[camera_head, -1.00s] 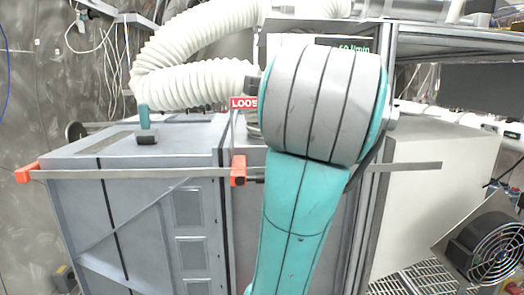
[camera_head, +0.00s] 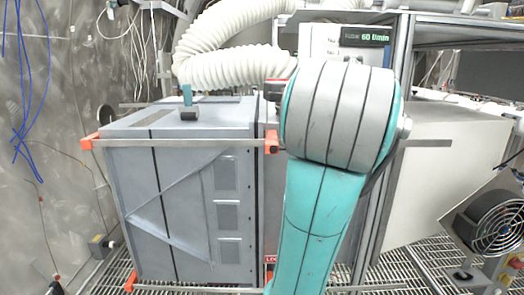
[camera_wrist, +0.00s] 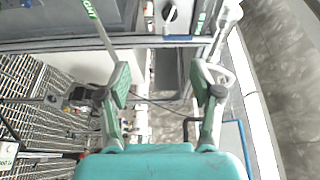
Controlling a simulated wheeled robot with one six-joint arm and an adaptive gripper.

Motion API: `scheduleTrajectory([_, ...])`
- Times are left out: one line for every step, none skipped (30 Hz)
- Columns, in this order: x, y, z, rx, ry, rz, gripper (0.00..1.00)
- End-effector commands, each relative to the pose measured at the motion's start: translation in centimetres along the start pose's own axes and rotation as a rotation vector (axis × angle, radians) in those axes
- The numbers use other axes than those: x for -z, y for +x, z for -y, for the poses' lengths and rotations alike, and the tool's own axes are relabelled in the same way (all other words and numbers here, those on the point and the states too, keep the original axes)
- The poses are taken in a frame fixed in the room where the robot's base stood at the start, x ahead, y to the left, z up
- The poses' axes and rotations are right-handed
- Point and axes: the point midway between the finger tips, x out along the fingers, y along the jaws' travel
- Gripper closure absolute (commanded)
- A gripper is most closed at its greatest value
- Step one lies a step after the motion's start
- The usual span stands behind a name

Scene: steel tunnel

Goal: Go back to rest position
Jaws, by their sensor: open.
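My gripper (camera_wrist: 165,90) shows in the wrist view with its two fingers spread wide apart. Nothing is held between the fingertips. Behind the gap are a grey panel with a dark round knob and a grated floor. In the head view my arm stands in front of the grey cabinet and hides part of it; the gripper itself does not show there.
A grey cabinet (camera_head: 182,190) with orange-ended bars stands left of centre. A white corrugated hose (camera_head: 235,68) runs above it. A fan unit (camera_head: 490,225) is at the right. Blue cables (camera_head: 22,120) hang at the left wall. Grated floor (camera_head: 415,262) shows below.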

Motion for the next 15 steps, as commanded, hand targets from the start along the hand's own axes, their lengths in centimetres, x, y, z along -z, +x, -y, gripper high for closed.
scheduleTrajectory([-0.1, 0.3, -0.7, -0.002, -0.019, 0.0, 0.35])
scheduleTrajectory([-0.2, 0.4, -1.0, -0.001, -0.029, 0.001, 0.35])
scheduleTrajectory([-0.3, 0.6, -1.5, 0.002, -0.046, 0.001, 0.35])
scheduleTrajectory([-0.4, 0.8, -1.9, 0.003, -0.057, 0.002, 0.35])
scheduleTrajectory([-0.5, 1.0, -2.3, 0.003, -0.072, 0.003, 0.35])
scheduleTrajectory([-0.6, 1.2, -2.9, 0.006, -0.091, 0.004, 0.35])
scheduleTrajectory([-0.7, 1.4, -3.4, 0.007, -0.107, 0.006, 0.35])
scheduleTrajectory([-0.8, 1.5, -3.9, 0.008, -0.122, 0.008, 0.35])
scheduleTrajectory([-0.9, 1.8, -4.6, 0.01, -0.146, 0.01, 0.35])
scheduleTrajectory([-1.0, 2.0, -5.2, 0.012, -0.164, 0.012, 0.35])
scheduleTrajectory([-1.1, 2.2, -5.9, 0.013, -0.184, 0.014, 0.35])
scheduleTrajectory([-1.2, 2.5, -6.8, 0.015, -0.214, 0.017, 0.35])
scheduleTrajectory([-1.4, 2.7, -7.7, 0.017, -0.238, 0.019, 0.35])
scheduleTrajectory([-1.5, 3.0, -8.6, 0.018, -0.264, 0.023, 0.35])
scheduleTrajectory([-1.6, 3.3, -9.9, 0.021, -0.303, 0.029, 0.35])
